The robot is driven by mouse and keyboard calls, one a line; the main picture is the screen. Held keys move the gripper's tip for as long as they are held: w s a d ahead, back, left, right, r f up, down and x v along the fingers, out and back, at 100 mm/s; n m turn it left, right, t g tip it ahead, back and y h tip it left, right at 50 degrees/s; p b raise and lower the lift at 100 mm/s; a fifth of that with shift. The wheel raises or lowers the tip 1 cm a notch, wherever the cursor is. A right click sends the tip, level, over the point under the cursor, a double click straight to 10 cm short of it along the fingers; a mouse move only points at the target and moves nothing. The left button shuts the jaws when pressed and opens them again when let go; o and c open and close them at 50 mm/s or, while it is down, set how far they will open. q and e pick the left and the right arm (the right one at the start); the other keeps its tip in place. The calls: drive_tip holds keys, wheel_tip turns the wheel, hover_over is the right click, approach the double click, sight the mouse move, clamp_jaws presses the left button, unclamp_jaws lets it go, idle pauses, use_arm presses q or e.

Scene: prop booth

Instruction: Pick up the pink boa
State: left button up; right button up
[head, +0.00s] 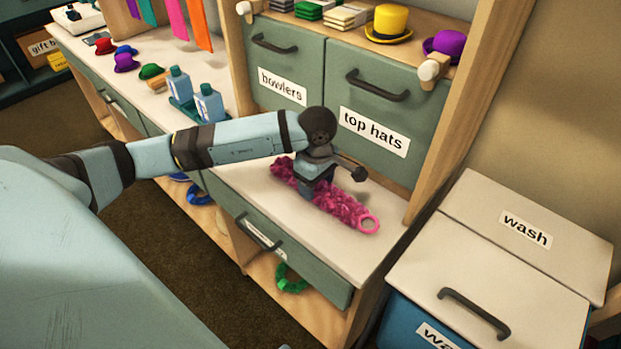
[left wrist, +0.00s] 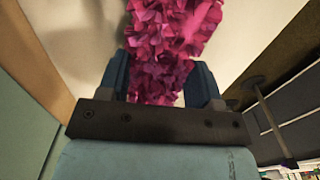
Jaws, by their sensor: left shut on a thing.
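The pink boa (head: 345,206) lies along the white counter top in the head view, with a pink ring at its near right end. My left gripper (head: 314,192) comes down over its middle and hides part of it. In the left wrist view the ruffled boa (left wrist: 170,50) runs between the two fingers of my left gripper (left wrist: 160,85), which are shut on it. The boa appears to rest on the counter. My right gripper is in neither view.
Drawers labelled bowlers (head: 283,86) and top hats (head: 373,131) stand behind the boa. A wooden post (head: 455,110) rises at its right. A lidded wash bin (head: 500,255) stands at the right. Blue bottles (head: 209,103) stand on the counter to the left.

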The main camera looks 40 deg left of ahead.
use_arm(q)
wheel_tip(320, 180, up, 10)
drive_tip(key=shift+p, duration=0.4)
idle(0.8)
